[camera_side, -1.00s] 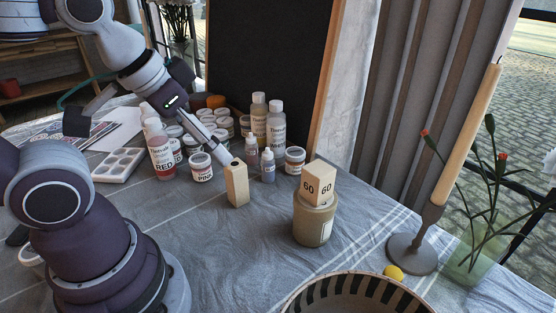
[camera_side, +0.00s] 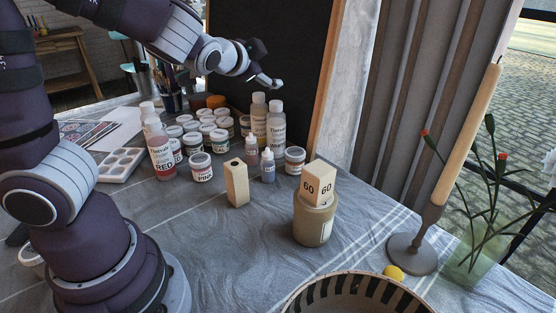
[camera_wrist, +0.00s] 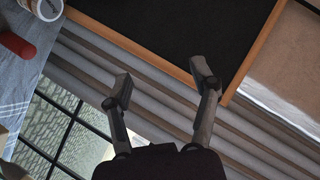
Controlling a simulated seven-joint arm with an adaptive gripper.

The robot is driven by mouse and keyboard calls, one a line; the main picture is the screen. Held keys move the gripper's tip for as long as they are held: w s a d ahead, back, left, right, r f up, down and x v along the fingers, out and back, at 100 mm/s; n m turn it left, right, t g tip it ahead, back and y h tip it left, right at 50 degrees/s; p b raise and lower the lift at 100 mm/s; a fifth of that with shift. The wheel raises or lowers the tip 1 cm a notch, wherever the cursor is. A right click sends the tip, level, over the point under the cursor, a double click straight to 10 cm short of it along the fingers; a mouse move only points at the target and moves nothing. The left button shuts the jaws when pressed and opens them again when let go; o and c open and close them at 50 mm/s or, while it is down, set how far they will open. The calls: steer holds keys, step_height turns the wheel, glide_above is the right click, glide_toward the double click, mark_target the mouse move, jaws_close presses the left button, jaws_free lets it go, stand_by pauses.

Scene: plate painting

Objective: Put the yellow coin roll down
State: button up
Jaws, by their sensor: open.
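I cannot make out a yellow coin roll for certain. A small yellow rounded thing (camera_side: 394,272) lies on the cloth between the striped bowl and the candle holder in the side view, and its shape is too small to tell. My gripper (camera_side: 272,83) is raised in front of the black board, above and behind the bottles. In the wrist view my gripper (camera_wrist: 163,82) has its two fingers wide apart, with nothing between them. A pale wooden block (camera_side: 236,184) with a dark hole in its top stands upright on the cloth, well apart from my gripper.
A block marked 60 (camera_side: 318,184) sits on a tan jar (camera_side: 314,220). Paint jars (camera_side: 201,168), bottles (camera_side: 276,127) and a white palette (camera_side: 118,164) crowd the back. A striped bowl (camera_side: 350,285) and candle holder (camera_side: 412,252) stand at front right. The cloth at front centre is clear.

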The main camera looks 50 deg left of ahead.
steer(key=w+d+r+m+t+h, duration=0.25)
steer(key=d+m+t, duration=0.25)
steer(key=m, duration=0.4)
steer(key=w+d+r+m+t+h, duration=0.1)
steer(key=d+r+m+t+h, duration=0.35)
steer(key=m, duration=0.55)
steer(key=m+g+h, duration=1.2)
steer(key=m+h, duration=0.2)
steer(key=m, duration=0.9)
glide_above(391, 278)
steer(key=w+v, duration=0.1)
steer(key=v, duration=0.3)
step_height(391, 278, down, 8)
steer(key=shift+t, duration=0.45)
steer(key=f, duration=1.5)
steer(key=a+f, duration=0.1)
steer(key=f, duration=0.6)
steer(key=shift+s+f, duration=0.2)
steer(key=shift+s, duration=0.05)
steer(key=x, duration=0.5)
jaws_close()
